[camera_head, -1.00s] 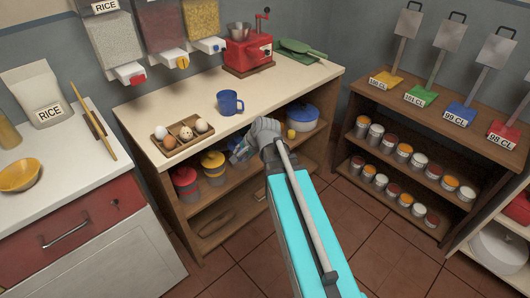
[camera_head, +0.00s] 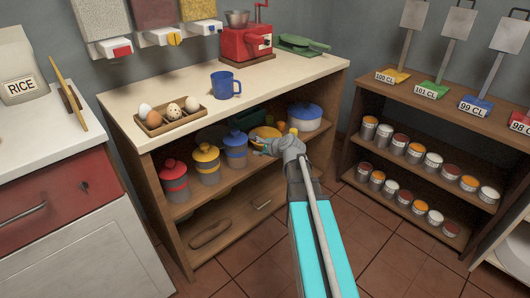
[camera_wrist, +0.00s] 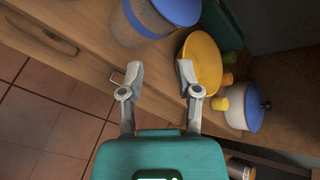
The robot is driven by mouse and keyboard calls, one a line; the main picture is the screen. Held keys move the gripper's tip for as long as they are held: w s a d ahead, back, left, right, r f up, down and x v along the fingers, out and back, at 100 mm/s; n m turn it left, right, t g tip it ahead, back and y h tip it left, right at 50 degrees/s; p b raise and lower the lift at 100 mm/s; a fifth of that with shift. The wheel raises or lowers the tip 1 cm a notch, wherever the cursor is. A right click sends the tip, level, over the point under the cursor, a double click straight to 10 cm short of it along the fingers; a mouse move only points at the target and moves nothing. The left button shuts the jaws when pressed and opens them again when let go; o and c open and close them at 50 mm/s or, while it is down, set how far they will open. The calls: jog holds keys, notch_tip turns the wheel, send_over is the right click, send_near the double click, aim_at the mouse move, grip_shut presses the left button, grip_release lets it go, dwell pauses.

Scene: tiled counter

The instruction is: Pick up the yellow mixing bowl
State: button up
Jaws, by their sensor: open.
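The yellow bowl (camera_head: 265,132) sits on the upper shelf under the beige counter, partly hidden by my wrist in the head view. In the wrist view the yellow bowl (camera_wrist: 206,62) shows just ahead of my right-hand finger, whose tip overlaps its near rim. I cannot tell if they touch. My gripper (camera_wrist: 161,70) is open, with nothing between its fingers. In the head view my gripper (camera_head: 264,149) is at the shelf's front, small and partly hidden by my wrist.
A blue-lidded jar (camera_wrist: 150,25) is to the bowl's left, and a blue-lidded pot (camera_wrist: 245,108) and small yellow items (camera_wrist: 222,103) to its right. The counter (camera_head: 180,92) is overhead. The lower shelf (camera_head: 225,222) has free room.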

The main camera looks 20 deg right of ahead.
aim_at(257, 145)
jog(key=w+d+f+m+t+h+b, duration=0.1)
jog(key=w+d+f+m+t+b, duration=0.1)
jog(key=d+f+m+b, duration=0.3)
jog(key=shift+w+d+m+b, duration=0.15)
jog(key=shift+d+m+b, duration=0.15)
jog(key=shift+d+b, duration=0.35)
jog(key=shift+b+x, duration=1.5)
jog(key=shift+x, duration=2.8)
jog(key=shift+w+d, duration=0.1)
jog(key=shift+w, duration=0.05)
jog(key=shift+b+x, duration=0.95)
jog(key=shift+x, duration=1.55)
jog(key=shift+d, duration=0.15)
jog(key=shift+c, duration=0.3)
grip_shut()
